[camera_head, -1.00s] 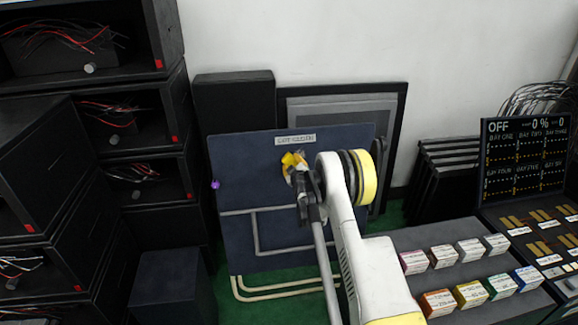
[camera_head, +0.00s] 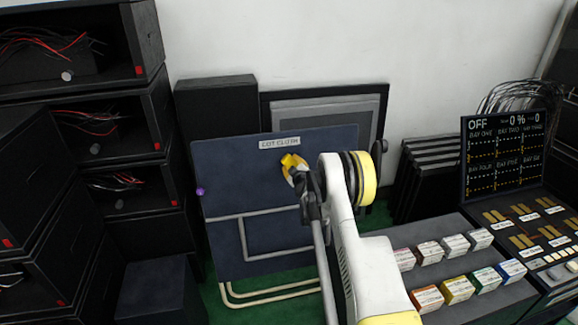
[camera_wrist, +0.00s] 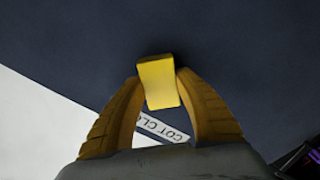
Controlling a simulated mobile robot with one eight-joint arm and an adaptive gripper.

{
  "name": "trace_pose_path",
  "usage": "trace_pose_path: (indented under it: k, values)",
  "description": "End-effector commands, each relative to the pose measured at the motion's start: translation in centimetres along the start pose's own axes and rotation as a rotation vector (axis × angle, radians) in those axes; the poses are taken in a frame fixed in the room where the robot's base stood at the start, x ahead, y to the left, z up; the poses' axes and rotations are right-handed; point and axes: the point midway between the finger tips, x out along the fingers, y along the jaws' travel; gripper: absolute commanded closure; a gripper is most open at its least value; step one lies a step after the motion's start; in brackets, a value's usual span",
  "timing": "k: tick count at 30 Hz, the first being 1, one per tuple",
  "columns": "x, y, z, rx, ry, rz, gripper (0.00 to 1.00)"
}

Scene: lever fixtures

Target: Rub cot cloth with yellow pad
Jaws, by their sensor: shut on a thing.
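The cot cloth (camera_head: 240,183) is a dark blue upright panel on a pale tubular frame, with a white "COT CLOTH" label (camera_head: 279,142) near its top edge. My gripper (camera_head: 291,165) is in front of its upper part, just below and right of the label. In the wrist view, the yellow fingers of my gripper (camera_wrist: 158,88) are shut on the yellow pad (camera_wrist: 158,80), a small block. The cloth (camera_wrist: 90,40) fills the area behind the pad, and the label (camera_wrist: 160,127) is partly hidden by the fingers. I cannot tell whether the pad touches the cloth.
Black shelves with wires (camera_head: 85,130) stand at the left. A purple knob (camera_head: 200,191) is at the cloth's left edge. Several small coloured boxes (camera_head: 457,289) sit on a grey stand at the right, beside a panel reading OFF (camera_head: 510,150). A framed panel (camera_head: 370,105) leans behind the cloth.

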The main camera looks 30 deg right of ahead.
Motion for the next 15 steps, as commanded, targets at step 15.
trace_pose_path:
  k: [15]
  values:
    - [0.2,-0.6,-2.7,0.000,0.002,-0.002,0.90]
